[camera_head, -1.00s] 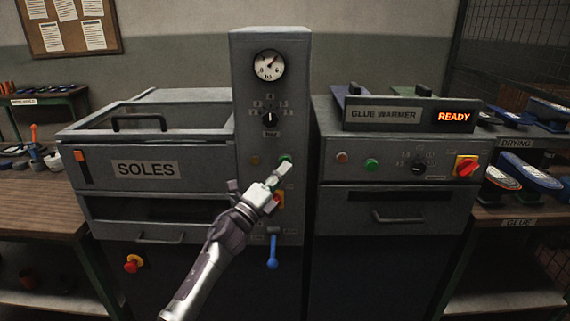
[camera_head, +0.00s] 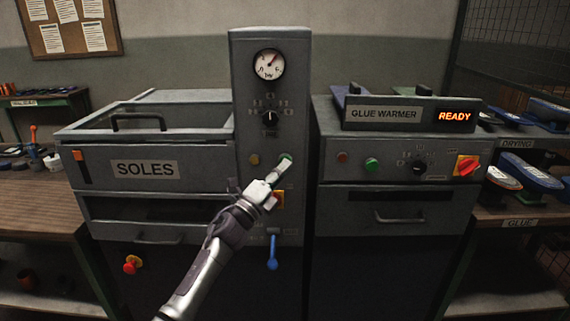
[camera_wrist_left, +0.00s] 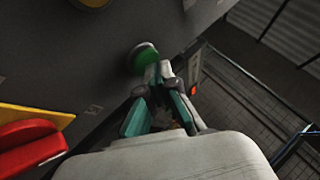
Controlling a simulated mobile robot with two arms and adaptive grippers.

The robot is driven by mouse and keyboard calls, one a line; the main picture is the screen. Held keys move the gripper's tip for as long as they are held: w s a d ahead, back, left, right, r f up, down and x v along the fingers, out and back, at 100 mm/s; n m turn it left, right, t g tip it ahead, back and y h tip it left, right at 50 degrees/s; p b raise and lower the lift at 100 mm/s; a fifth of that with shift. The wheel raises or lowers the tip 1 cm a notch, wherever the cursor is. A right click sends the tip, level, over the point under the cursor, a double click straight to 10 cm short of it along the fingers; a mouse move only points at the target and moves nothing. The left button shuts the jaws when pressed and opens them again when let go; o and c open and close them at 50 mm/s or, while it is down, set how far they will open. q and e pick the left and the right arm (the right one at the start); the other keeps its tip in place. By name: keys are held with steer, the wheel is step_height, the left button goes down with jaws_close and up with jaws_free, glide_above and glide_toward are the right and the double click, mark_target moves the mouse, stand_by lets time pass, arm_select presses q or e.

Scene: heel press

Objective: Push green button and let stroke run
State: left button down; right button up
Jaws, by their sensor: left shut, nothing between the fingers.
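The green button (camera_head: 286,157) is on the grey column of the soles press (camera_head: 240,130), right of a yellow button (camera_head: 254,160). My left gripper (camera_head: 284,164) is shut and empty, with its fingertips at the green button and covering its lower part. In the left wrist view the green button (camera_wrist_left: 143,58) lies just beyond the fingertips (camera_wrist_left: 158,72); they look very close or touching, and I cannot tell if it is pressed in. My right gripper is not in view.
A red-on-yellow switch (camera_head: 278,199) is partly behind my gripper, with a blue lever (camera_head: 272,252) below. A gauge (camera_head: 269,65) and dial (camera_head: 270,118) sit above. The glue warmer (camera_head: 392,150) at right has its own green button (camera_head: 371,164) and a lit READY sign (camera_head: 454,116).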

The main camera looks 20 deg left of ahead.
arm_select(q)
steer(key=shift+w+a, duration=0.1)
steer(key=shift+w, duration=0.15)
steer(key=shift+s+r, duration=0.1)
steer(key=shift+s, duration=0.05)
stand_by(0.4)
steer(key=shift+s+d+p, duration=0.25)
steer(key=shift+s+p, duration=0.05)
steer(key=shift+s, duration=0.45)
steer(key=s+p, duration=0.1)
steer(key=s, duration=0.1)
steer(key=s+d+p, duration=0.1)
steer(key=s, duration=0.1)
steer(key=shift+s+d, duration=0.2)
steer(key=shift+s, duration=0.2)
steer(key=shift+f, duration=0.2)
